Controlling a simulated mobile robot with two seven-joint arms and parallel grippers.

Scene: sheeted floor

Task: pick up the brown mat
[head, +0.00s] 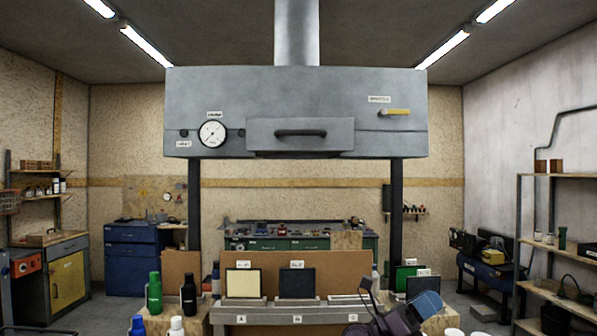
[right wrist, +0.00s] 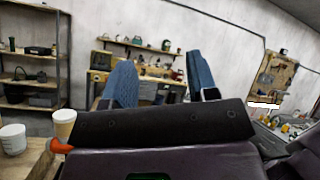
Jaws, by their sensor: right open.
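My right gripper (head: 405,302) is at the lower right of the head view, in front of the rack's right end. In the right wrist view its two blue fingers (right wrist: 161,80) are apart, with nothing between them. A grey rack (head: 270,318) holds thin square panels: a cream one (head: 244,282) and a near-black one (head: 297,284). Another dark panel (head: 422,286) stands at right, partly behind the gripper. I cannot tell whether any of these is the brown mat. An upright brown board (head: 335,268) stands behind the rack. My left gripper is not in view.
A large grey hood (head: 297,100) hangs above the rack on dark posts. Green (head: 154,293) and black (head: 189,294) bottles stand left of the rack. A white cup (right wrist: 13,138) and a pale cup (right wrist: 64,124) stand on a wooden surface at left in the wrist view.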

